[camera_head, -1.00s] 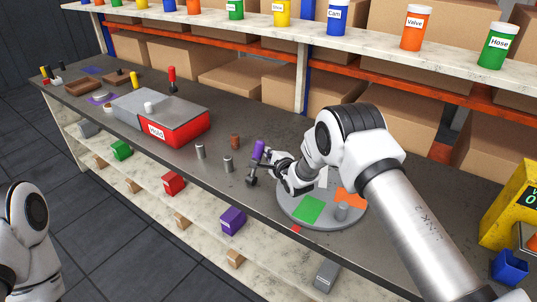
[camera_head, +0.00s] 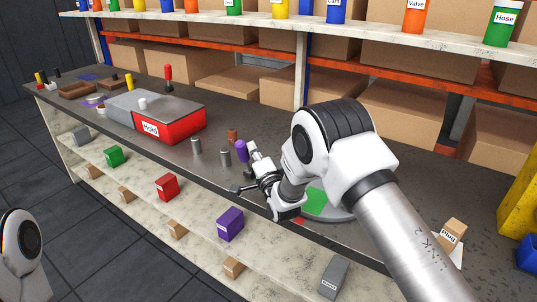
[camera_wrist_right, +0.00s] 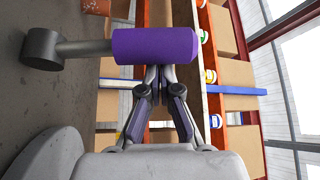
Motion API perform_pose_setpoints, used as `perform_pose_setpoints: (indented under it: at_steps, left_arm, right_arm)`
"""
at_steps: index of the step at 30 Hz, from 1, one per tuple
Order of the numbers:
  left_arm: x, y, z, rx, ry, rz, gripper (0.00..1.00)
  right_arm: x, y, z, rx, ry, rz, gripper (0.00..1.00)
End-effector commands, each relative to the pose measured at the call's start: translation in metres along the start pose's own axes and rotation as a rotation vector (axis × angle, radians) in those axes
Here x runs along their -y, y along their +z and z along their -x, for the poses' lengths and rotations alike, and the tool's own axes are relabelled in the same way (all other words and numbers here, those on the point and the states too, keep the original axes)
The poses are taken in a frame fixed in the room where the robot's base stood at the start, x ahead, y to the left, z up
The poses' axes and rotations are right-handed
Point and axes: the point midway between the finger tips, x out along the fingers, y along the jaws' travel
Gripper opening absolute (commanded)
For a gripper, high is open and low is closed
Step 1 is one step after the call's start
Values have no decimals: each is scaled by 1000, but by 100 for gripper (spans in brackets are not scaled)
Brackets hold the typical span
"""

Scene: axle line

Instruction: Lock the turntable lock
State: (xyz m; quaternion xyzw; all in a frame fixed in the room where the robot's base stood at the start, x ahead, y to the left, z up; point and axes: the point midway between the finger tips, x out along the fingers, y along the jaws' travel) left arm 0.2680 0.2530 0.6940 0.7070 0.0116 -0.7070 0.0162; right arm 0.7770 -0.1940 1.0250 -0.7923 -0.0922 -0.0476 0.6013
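The turntable lock is a lever with a purple handle (camera_head: 241,151) and a dark round base, standing at the left of the turntable (camera_head: 342,215). In the right wrist view the purple handle (camera_wrist_right: 155,45), its grey rod and the base cylinder (camera_wrist_right: 42,48) are clear. My right gripper (camera_head: 253,150) is at the right side of the handle. In the wrist view the fingers (camera_wrist_right: 160,73) meet at their tips, and the handle partly covers them. They seem to touch the handle but are not around it. My arm hides most of the turntable; a green patch shows. My left gripper is out of view.
A red-fronted "Hold" box (camera_head: 178,124) is further left. A small "Plug" box (camera_head: 451,232) lies at right. Shelves with bins and cans run below and behind the bench.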

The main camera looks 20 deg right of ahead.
Motion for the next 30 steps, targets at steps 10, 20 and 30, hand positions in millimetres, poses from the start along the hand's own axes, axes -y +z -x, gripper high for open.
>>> perform_pose_setpoints:
  at_steps: [10,20,30]
  left_arm:
    - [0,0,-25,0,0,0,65]
    - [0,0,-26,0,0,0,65]
    - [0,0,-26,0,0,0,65]
  right_arm:
    - [0,13,8,2,-74,108,0]
    - [1,15,9,4,-82,123,0]
    - [2,12,7,3,-81,121,0]
